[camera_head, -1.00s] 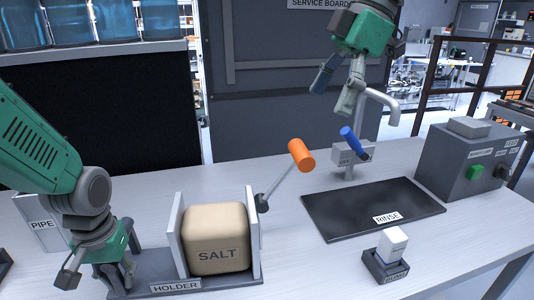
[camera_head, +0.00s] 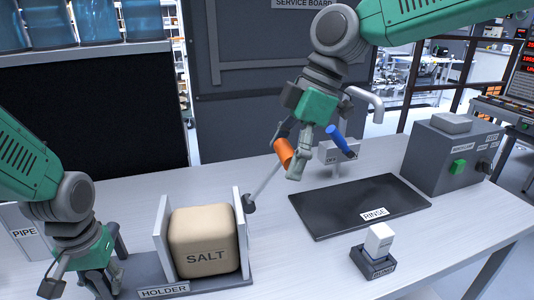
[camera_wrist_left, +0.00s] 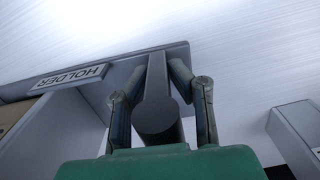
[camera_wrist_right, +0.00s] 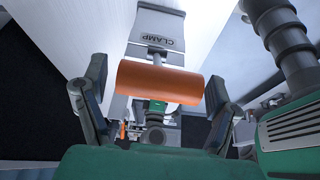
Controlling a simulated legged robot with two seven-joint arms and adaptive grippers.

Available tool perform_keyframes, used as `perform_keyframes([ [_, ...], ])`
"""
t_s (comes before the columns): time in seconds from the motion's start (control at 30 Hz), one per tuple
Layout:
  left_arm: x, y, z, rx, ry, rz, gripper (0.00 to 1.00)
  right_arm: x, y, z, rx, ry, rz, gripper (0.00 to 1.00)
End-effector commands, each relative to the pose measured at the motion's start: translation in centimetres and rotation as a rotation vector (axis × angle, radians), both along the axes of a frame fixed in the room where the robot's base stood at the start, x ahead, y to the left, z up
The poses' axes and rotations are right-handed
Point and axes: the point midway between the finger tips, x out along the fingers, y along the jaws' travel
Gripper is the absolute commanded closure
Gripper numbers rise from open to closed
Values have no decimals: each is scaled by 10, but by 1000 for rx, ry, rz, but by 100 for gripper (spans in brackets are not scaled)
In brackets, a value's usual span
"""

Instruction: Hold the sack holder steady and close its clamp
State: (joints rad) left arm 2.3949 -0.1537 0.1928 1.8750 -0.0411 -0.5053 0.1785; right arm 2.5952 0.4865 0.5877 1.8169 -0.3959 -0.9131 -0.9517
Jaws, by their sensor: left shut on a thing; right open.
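The grey sack holder (camera_head: 247,279) stands on the table at the lower left, with the tan salt sack (camera_head: 204,240) between its upright plates. My left gripper (camera_head: 104,284) is shut on the holder's grey handle bar (camera_wrist_left: 156,112) at the holder's left end. The clamp lever ends in an orange handle (camera_head: 284,153) and rises from the holder's right plate, leaning right. My right gripper (camera_head: 288,156) is open at the orange handle. In the right wrist view the handle (camera_wrist_right: 160,82) lies across between the parted fingers, below the CLAMP label.
A black rinse tray (camera_head: 350,203) lies right of the holder. A tap with a blue lever (camera_head: 340,141) stands close behind my right gripper. A small white block (camera_head: 379,239) sits in a dark stand at the front. A grey control box (camera_head: 449,155) stands at the right.

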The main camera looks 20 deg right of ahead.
Motion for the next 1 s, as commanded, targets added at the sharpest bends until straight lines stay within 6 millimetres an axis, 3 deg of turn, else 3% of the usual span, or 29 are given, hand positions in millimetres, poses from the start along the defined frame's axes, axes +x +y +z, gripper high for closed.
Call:
perform_keyframes([
  [0.03, -3, 1, -5, 2, 9, -1, 100, 0, 0, -1, 0, 0, 0, 26],
  [0.2, -3, 1, -5, 2, 9, -1, 100, 0, 0, 0, 0, 0, 0, 86],
  [0.23, -3, 1, -5, 2, 9, -1, 100, 0, 0, 0, 0, 0, 0, 93],
  [0.63, -3, 1, -5, 2, 9, -1, 100, -1, -8, -6, 83, -5, -1, 93],
  [1.0, -3, 1, -5, 2, 9, -1, 100, -4, -31, -34, 384, -30, -5, 93],
])
